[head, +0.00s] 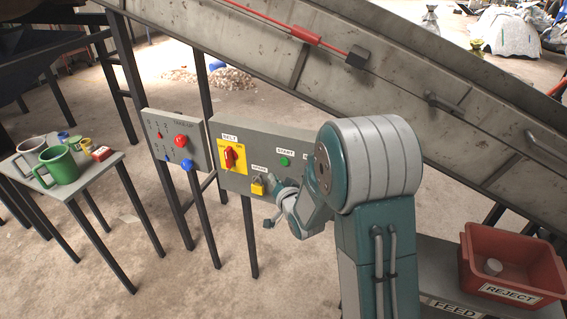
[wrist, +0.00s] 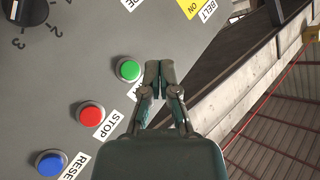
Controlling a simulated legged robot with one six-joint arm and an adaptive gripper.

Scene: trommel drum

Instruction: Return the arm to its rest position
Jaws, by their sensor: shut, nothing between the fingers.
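My gripper (wrist: 159,66) is shut and empty in the wrist view, with its fingertips together beside the green START button (wrist: 129,69). The gap between the fingers and the panel cannot be told. In the head view my arm stands in front of the grey control panel (head: 237,180) and hides its right part. My wrist reaches toward the panel near the yellow button (head: 258,188), and the fingertips are hard to make out there. The red STOP button (wrist: 90,116) and the blue RESET button (wrist: 50,163) show in the wrist view.
A small table (head: 97,176) with mugs, including a green one (head: 62,166), stands at the left. A smaller panel (head: 163,126) is beside the main one. A sloping conveyor (head: 350,75) runs behind. A red REJECT bin (head: 513,252) is at the lower right.

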